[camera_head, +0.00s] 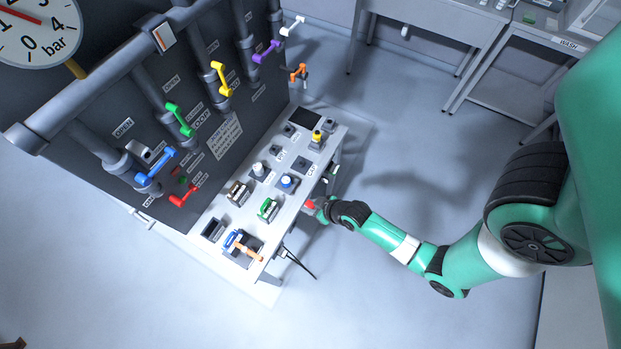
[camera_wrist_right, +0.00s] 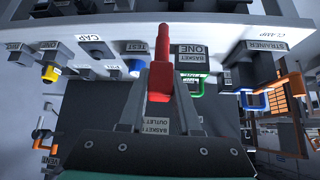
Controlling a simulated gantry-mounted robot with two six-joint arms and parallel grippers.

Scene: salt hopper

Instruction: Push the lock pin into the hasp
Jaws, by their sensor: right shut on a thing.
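My right gripper (camera_head: 320,208) is at the front edge of the console, reaching in from the right. It is shut on the red lock pin (camera_head: 309,204). In the right wrist view the pin (camera_wrist_right: 161,68) sits between the two grey fingers, its narrow end pointing up the picture, away from the gripper. The tip overlaps the pale edge of the console there; I cannot tell whether it touches anything. I cannot make out the hasp clearly in either view. My left gripper is not in view.
The console (camera_head: 225,210) carries several coloured knobs, switches and labels. A blue-and-orange handle (camera_head: 242,245) stands at its near end. A dark pipe panel with coloured valve levers (camera_head: 179,120) rises behind. A black cable (camera_head: 298,262) hangs off the front. The floor in front is clear.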

